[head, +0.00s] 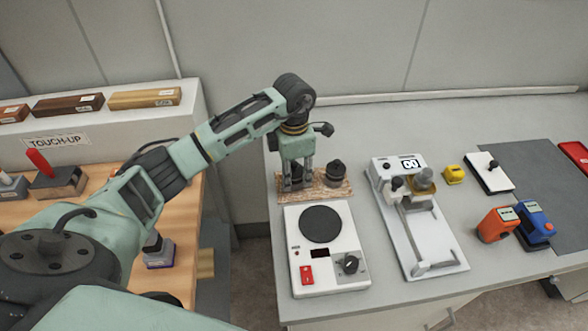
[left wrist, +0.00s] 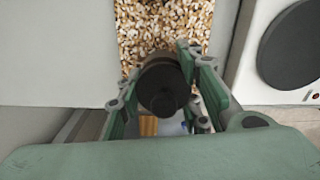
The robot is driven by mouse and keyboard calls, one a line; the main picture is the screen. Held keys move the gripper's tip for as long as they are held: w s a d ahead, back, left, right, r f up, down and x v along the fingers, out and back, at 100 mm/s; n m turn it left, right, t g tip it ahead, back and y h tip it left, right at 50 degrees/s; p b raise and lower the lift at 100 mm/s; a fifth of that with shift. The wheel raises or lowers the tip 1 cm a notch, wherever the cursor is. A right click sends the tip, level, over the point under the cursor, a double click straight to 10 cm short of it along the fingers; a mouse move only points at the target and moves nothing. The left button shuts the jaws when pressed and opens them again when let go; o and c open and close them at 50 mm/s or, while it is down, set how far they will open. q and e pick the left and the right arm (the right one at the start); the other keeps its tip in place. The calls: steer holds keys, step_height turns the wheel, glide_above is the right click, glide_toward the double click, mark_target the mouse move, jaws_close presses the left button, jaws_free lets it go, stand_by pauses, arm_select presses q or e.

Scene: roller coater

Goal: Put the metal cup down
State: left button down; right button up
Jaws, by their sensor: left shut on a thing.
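My left gripper (head: 295,186) points down at the left part of a speckled cork board (head: 328,190) on the grey worktop. It is shut on a dark metal cup (left wrist: 163,84), with one finger on each side of it in the left wrist view. In the head view the fingers partly hide this cup. I cannot tell whether its base touches the board. The cork board (left wrist: 165,25) also shows beyond the cup in the left wrist view. A second dark cup-like piece (head: 336,172) stands on the board, right of my gripper. My right gripper is not in view.
A white hotplate (head: 320,270) with a dark round plate stands in front of the board. To the right are a white coater device (head: 412,215), a yellow block (head: 453,174), and orange (head: 494,225) and blue (head: 535,225) instruments. The worktop behind the board is clear.

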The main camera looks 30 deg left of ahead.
arm_select(q)
steer(key=shift+f, duration=0.2)
steer(key=c, duration=1.2)
jaws_free()
steer(key=shift+r, duration=0.15)
step_height(320, 180, up, 11)
steer(key=b, duration=0.3)
steer(key=shift+r, duration=0.55)
